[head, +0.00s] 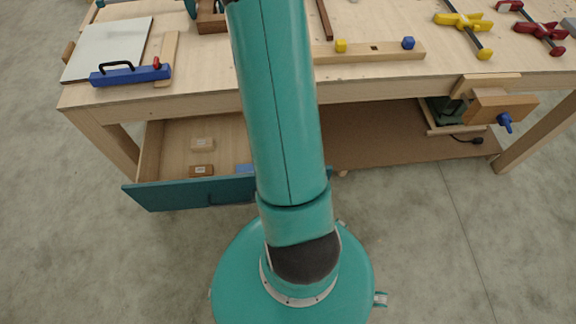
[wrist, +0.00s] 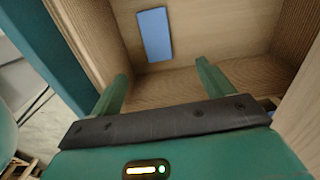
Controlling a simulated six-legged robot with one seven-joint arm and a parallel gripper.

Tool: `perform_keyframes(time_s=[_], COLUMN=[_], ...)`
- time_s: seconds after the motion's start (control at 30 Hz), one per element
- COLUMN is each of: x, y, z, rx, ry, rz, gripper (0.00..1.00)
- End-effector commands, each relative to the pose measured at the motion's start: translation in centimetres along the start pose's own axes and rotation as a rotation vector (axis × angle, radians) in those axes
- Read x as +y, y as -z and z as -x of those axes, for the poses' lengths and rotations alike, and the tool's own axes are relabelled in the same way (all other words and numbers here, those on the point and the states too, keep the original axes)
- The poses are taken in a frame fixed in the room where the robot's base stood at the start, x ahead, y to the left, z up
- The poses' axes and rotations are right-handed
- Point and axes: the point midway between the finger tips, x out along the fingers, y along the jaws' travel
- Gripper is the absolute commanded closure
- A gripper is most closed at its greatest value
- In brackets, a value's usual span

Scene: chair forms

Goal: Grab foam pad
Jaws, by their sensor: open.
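A flat blue rectangular pad, which looks like the foam pad (wrist: 154,35), lies on the floor of an open wooden drawer (wrist: 235,40). In the head view a small part of the blue pad (head: 244,169) shows beside my arm, which hides the rest. My gripper (wrist: 161,72) is open and empty. Its two green fingers point into the drawer, with the pad ahead of and between their tips, apart from them. My gripper is not visible in the head view.
The drawer has a teal front (head: 190,193) and holds a light block (head: 203,144) and a brown block (head: 201,170). A lower shelf (head: 385,135) lies to the right.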

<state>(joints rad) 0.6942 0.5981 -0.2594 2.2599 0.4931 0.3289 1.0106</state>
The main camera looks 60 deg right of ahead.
Motion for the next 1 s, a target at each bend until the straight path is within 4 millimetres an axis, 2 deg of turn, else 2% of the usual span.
perform_keyframes(time_s=[0.13, 0.5, 0.77, 1.0], x=[0.3, 0.4, 0.5, 0.8], y=[0.9, 0.7, 0.7, 0.9], z=[-1.7, -7.9, -9.9, -13.2], rx=[0.010, 0.008, 0.008, 0.007], ry=[-0.011, -0.011, -0.010, -0.011], rz=[-0.040, -0.034, -0.032, -0.032], gripper=[0.20, 0.20, 0.20, 0.20])
